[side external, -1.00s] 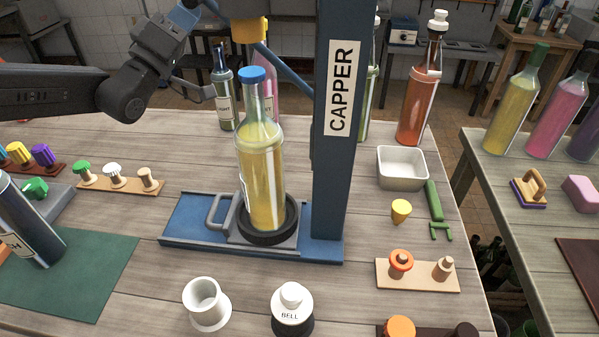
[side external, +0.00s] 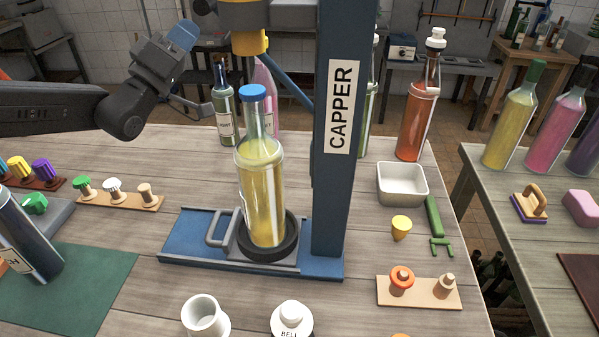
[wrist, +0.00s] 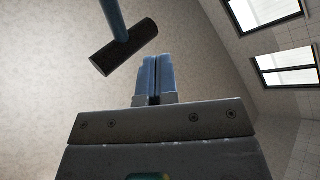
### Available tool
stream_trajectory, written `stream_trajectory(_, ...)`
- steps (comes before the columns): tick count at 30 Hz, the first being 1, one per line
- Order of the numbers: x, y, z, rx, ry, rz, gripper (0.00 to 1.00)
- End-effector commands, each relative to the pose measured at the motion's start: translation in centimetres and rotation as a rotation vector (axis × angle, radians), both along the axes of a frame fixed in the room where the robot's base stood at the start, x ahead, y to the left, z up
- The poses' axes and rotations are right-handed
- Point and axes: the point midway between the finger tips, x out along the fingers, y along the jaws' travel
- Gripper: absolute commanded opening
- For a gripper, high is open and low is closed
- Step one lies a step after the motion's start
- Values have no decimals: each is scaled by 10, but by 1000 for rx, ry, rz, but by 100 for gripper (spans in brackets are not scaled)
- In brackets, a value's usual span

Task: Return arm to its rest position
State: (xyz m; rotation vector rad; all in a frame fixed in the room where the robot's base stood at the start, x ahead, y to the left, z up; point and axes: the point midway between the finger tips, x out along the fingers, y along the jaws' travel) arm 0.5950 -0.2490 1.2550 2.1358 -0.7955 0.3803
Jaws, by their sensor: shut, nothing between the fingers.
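My gripper (side external: 183,35) is raised at the upper left, left of the capper's yellow head (side external: 250,43) and apart from it. In the wrist view its two blue fingers (wrist: 157,78) are together with nothing between them. The blue capper column (side external: 335,190) stands on a blue base. A yellow-filled bottle (side external: 261,190) with a blue cap (side external: 252,92) stands upright on the capper's round black seat, below the head.
A blue rod with a dark grip (wrist: 123,47) shows close to my fingers in the wrist view. A dark bottle (side external: 25,235), stopper racks (side external: 120,195), a white cup (side external: 204,315) and a bell (side external: 291,318) stand on the table. Two bottles are behind the capper's left side.

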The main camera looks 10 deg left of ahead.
Motion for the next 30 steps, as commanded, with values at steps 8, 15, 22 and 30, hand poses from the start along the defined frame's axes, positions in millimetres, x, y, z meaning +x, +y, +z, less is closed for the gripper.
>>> stream_trajectory(8, 0, 1, -1, 0, -1, -1, 0)
stream_trajectory(15, 0, 1, -1, 0, -1, -1, 0)
stream_trajectory(22, -7, 19, 11, 71, 66, 77, 0)
stream_trajectory(30, -69, 98, 14, 407, 410, 326, 0)
